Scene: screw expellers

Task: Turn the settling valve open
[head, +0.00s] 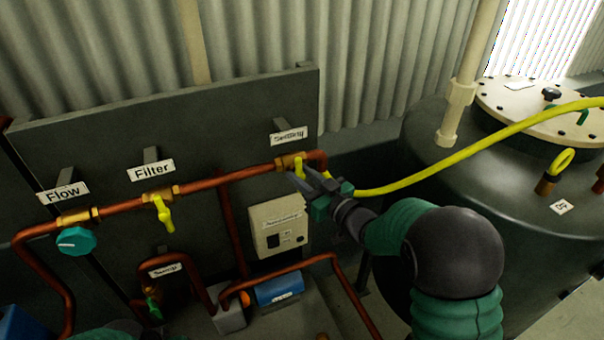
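The settling valve has a yellow handle (299,166) on a brass body at the right end of the copper pipe, below the "Settling" label (289,136). The handle points downward from the pipe. My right gripper (300,176) is at this handle, reaching in from the lower right. Its two grey fingers are spread, with the handle's lower end at or between their tips. The fingers partly cover the handle, and I cannot tell whether they touch it. My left gripper is not in view.
A "Filter" valve (162,213) with a yellow handle and a teal "Flow" knob (76,241) sit further left. A control box (279,228) is below the pipe. A yellow hose (440,168) runs right, over a dark tank (480,180).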

